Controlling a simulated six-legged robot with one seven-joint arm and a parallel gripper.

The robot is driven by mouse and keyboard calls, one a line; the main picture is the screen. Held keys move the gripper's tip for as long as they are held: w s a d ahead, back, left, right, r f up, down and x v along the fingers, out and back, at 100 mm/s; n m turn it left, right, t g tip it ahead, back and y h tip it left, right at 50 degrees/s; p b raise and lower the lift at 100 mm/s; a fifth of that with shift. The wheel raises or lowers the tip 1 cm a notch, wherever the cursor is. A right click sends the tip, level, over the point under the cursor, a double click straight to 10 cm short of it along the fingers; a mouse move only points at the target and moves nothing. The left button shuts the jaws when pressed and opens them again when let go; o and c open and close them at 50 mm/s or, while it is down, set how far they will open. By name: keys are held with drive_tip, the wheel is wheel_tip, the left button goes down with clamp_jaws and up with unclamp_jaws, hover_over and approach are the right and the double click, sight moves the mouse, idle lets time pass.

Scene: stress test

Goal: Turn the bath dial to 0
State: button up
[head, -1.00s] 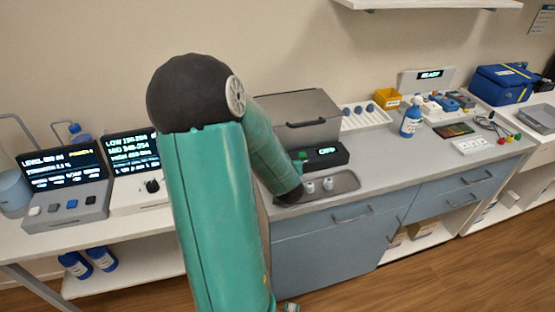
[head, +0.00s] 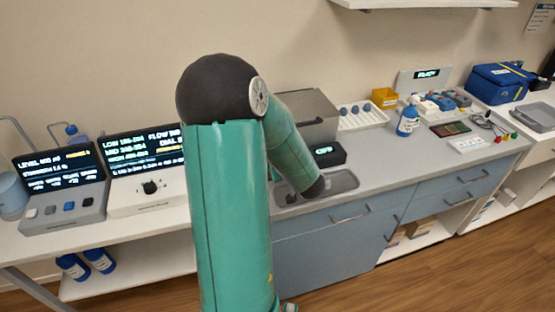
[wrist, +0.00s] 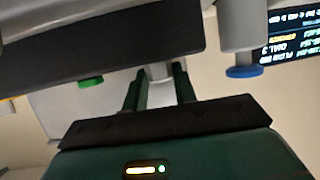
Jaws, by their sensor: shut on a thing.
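The bath (head: 312,112) is a grey lidded box on the counter, partly hidden behind my arm in the head view. Its black front panel (head: 337,158) has a small lit display (head: 323,150) that seems to read OFF. My gripper is hidden in the head view. In the wrist view its two green fingers (wrist: 160,88) are shut on a short grey knob (wrist: 159,71), apparently the bath dial, below a dark overhanging panel (wrist: 110,42). The dial's marking and pointer cannot be seen.
In the wrist view a green-tipped part (wrist: 90,82) and a grey blue-tipped cylinder (wrist: 242,40) flank the fingers. In the head view a sunken tray (head: 342,184) lies under my arm's end. A console (head: 150,165) with a black knob stands left.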

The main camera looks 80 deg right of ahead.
drive_tip(key=o, duration=1)
drive_tip(key=shift+c, duration=0.2)
drive_tip(key=v, duration=1.3)
drive_tip(key=shift+s+a, duration=0.25)
drive_tip(key=shift+a, duration=0.05)
drive_tip(key=shift+r, duration=0.1)
